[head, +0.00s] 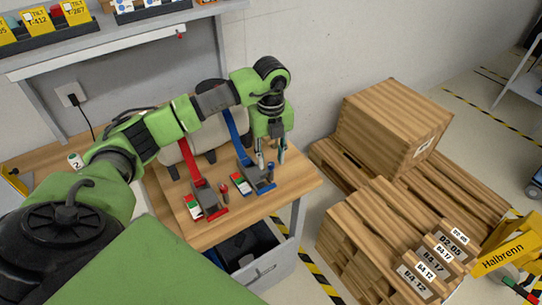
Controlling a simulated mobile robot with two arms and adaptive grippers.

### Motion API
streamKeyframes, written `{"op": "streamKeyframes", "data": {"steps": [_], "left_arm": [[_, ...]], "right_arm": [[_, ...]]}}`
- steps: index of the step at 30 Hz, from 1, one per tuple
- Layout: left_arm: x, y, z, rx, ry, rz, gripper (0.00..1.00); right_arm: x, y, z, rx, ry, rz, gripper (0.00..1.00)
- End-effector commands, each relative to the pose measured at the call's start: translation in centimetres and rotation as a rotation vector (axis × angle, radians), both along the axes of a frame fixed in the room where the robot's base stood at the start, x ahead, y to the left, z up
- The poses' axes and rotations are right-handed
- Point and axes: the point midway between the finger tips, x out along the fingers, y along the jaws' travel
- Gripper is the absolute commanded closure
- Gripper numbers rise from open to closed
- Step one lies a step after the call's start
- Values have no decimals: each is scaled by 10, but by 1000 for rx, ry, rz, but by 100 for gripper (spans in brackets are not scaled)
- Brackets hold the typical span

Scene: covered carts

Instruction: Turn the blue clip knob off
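The blue clip (253,179) lies on the wooden table (240,222) near its right end, at the end of a blue strap (236,132). Its small knob (270,170) stands at the clip's right side. My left gripper (271,158) points down just above the knob. Its two fingers are apart, one on each side of the knob as seen from here. I cannot tell whether either finger touches it. My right gripper is not in view.
A red clip (207,197) on a red strap, with its own knob (223,192), lies just left of the blue clip. Wooden crates (390,125) stand on the floor to the right. A grey bin (265,268) sits below the table.

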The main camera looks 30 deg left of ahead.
Motion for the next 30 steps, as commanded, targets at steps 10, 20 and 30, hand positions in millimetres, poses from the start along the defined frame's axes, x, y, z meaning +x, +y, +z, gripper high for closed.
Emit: {"op": "streamKeyframes", "data": {"steps": [10, 20, 30], "left_arm": [[0, 0, -13, 0, -1, -1, 69], [0, 0, -12, 0, 0, -1, 100], [0, 0, -13, 1, -1, -50, 100]], "right_arm": [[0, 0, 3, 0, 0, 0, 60], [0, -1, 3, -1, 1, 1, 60], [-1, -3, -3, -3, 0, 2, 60]]}}
